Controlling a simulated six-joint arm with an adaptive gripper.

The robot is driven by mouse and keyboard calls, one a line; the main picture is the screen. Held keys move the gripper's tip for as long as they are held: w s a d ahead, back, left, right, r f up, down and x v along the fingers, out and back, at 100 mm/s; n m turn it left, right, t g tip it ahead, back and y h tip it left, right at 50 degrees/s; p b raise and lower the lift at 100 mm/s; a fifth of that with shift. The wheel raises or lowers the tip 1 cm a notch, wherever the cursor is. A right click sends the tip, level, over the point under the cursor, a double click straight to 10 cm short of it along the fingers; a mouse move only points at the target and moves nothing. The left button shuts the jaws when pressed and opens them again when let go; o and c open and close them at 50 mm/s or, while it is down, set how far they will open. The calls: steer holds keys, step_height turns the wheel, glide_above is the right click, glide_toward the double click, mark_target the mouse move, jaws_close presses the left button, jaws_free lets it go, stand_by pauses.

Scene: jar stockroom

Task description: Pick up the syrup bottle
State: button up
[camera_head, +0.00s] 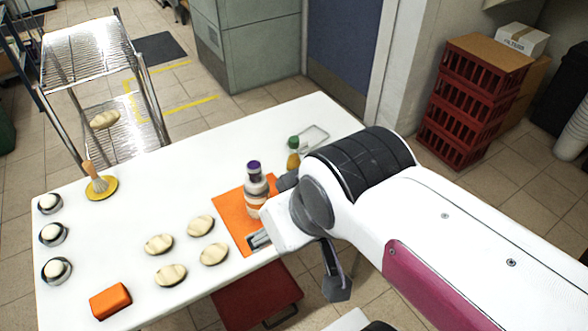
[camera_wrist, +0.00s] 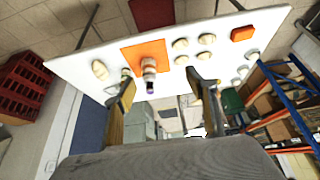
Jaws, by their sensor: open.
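A bottle with a purple cap, pale body and orange band (camera_head: 255,190) stands upright on the orange mat (camera_head: 228,207); I take it for the syrup bottle. In the wrist view the same bottle (camera_wrist: 149,70) shows between and beyond my two fingers. A smaller amber bottle with a green cap (camera_head: 293,155) stands behind it to the right. My gripper (camera_wrist: 160,90) is open and empty, its fingers spread apart. In the head view my wrist hides part of the gripper, beside the purple-capped bottle on its right; I see no contact.
Several pale dough pieces (camera_head: 200,225) lie left of the mat. An orange block (camera_head: 110,300), a brush on a yellow dish (camera_head: 100,186) and round white items in dark holders (camera_head: 57,270) sit at the left. The white table's (camera_head: 180,165) middle is clear. Red crates (camera_head: 470,95) stand right.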

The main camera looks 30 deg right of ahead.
steer(key=w+d+f+t+h, duration=0.1)
steer(key=w+d+f, duration=0.15)
steer(key=w, duration=0.45)
steer(key=w+d+f+t, duration=0.1)
steer(key=w+d, duration=0.2)
steer(key=w, duration=0.4)
steer(key=m+t+h, duration=0.1)
steer(key=t, duration=0.2)
glide_above(294, 164)
steer(key=s+a, duration=0.5)
step_height(294, 164, down, 13)
steer(key=d+f+m+t, duration=0.1)
steer(key=d+f, duration=0.3)
steer(key=f, duration=0.5)
steer(key=shift+s+d+m+t+h, duration=0.2)
steer(key=shift+d+m+t+h, duration=0.15)
steer(key=shift+t, duration=0.25)
steer(key=shift+w, duration=0.15)
steer(key=shift+x, duration=1.15)
steer(key=shift+w, duration=0.1)
